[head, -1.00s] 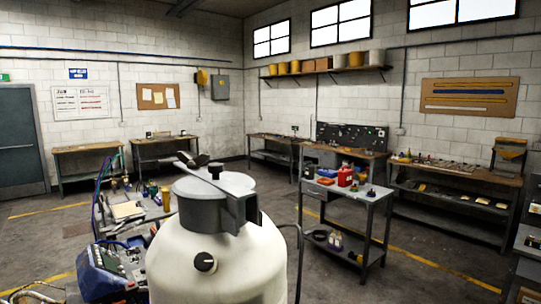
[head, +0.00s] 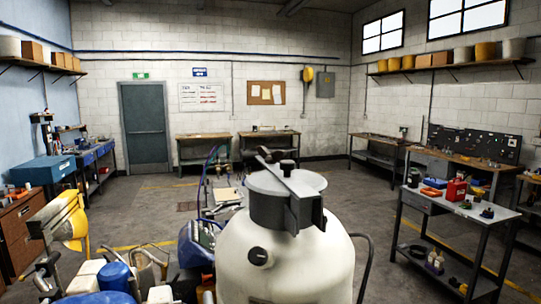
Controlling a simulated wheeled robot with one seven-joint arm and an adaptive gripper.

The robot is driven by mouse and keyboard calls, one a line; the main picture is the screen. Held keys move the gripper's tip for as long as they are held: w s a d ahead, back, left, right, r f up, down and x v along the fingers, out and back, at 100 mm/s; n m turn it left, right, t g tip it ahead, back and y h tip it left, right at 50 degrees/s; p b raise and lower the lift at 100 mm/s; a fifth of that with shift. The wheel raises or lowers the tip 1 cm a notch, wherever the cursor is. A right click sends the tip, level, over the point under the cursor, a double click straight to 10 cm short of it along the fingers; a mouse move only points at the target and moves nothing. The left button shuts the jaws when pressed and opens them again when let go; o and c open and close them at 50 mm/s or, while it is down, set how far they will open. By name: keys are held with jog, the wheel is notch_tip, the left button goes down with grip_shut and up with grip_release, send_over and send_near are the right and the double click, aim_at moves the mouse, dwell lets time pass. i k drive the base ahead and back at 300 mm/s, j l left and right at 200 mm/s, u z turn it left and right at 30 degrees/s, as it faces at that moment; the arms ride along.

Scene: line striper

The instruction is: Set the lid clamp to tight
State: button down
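The line striper's white tank (head: 285,268) stands close in front of me in the head view. A round grey lid (head: 262,180) sits on top of it. A dark clamp bar (head: 295,183) lies across the lid, with a black knob (head: 287,166) near its middle and a downturned end at the front rim. I cannot tell from here how tight the clamp is. A black round knob (head: 259,256) is on the tank's front. My gripper is not in view.
A blue machine part (head: 197,245) and hoses stand left of the tank, with a yellow part (head: 65,220) and a blue container (head: 115,277) nearer. A metal cart (head: 460,205) with a red can (head: 456,190) stands right. Open floor lies behind, before the door (head: 145,128).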

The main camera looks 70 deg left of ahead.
aim_at(280, 154)
jog(key=i+u, duration=0.1)
jog(key=u, duration=0.3)
jog(key=l+u, duration=0.1)
jog(key=u, duration=0.35)
jog(key=i+l+u, duration=0.1)
jog(key=u, duration=0.3)
jog(key=i+l+u, duration=0.1)
jog(key=u, duration=0.35)
